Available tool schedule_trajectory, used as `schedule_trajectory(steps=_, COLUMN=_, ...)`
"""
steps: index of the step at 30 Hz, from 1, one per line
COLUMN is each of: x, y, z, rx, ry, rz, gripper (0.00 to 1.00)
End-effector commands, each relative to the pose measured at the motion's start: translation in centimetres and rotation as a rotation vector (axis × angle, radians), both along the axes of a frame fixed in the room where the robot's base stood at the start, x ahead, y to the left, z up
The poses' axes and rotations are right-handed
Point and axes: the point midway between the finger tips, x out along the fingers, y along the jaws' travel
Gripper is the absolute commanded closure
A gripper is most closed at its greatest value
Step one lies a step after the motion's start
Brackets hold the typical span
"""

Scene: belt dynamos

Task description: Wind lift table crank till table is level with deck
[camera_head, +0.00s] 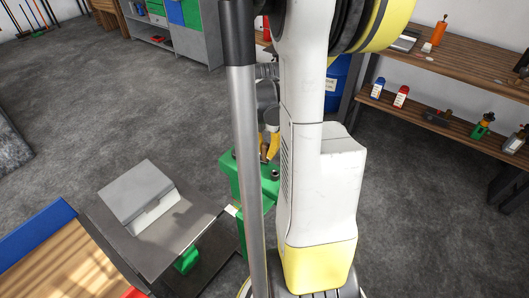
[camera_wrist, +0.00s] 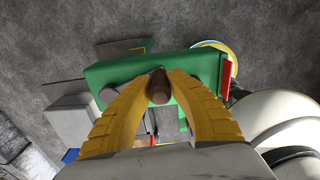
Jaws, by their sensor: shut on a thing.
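My gripper (camera_head: 269,150) has yellow fingers and is down at the green crank housing (camera_head: 232,168), partly hidden by my arm and column. In the wrist view my gripper (camera_wrist: 160,85) is shut on the brown knob of the crank handle (camera_wrist: 159,90), one finger on each side. The green housing (camera_wrist: 120,72) lies behind the knob. The lift table (camera_head: 205,213), a dark grey plate, carries a grey-lidded box (camera_head: 140,190). A wood-topped surface with a blue edge (camera_head: 38,233), possibly the deck, is at lower left; their relative heights are hard to judge.
A wooden workbench (camera_head: 460,65) with bottles and tools on its shelves stands at right. A blue drum (camera_head: 337,82) is behind my arm. Grey and green cabinets (camera_head: 185,30) stand at the back. Open grey floor lies between them at left.

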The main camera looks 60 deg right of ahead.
Motion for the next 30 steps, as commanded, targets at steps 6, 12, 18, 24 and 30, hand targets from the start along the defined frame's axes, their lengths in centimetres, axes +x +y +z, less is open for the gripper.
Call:
schedule_trajectory(steps=6, x=0.0, y=-0.2, z=0.0, rx=-0.002, ry=0.000, rz=-0.001, gripper=1.00)
schedule_trajectory(steps=12, x=0.0, y=-0.1, z=0.0, rx=-0.002, ry=0.000, rz=-0.001, gripper=1.00)
schedule_trajectory(steps=18, x=0.0, y=-0.1, z=0.0, rx=-0.001, ry=0.000, rz=-0.001, gripper=0.56)
schedule_trajectory(steps=24, x=0.0, y=-0.1, z=0.1, rx=-0.001, ry=0.000, rz=0.000, gripper=0.56)
schedule_trajectory(steps=30, x=0.0, y=0.0, z=2.4, rx=0.000, ry=0.000, rz=0.000, gripper=0.56)
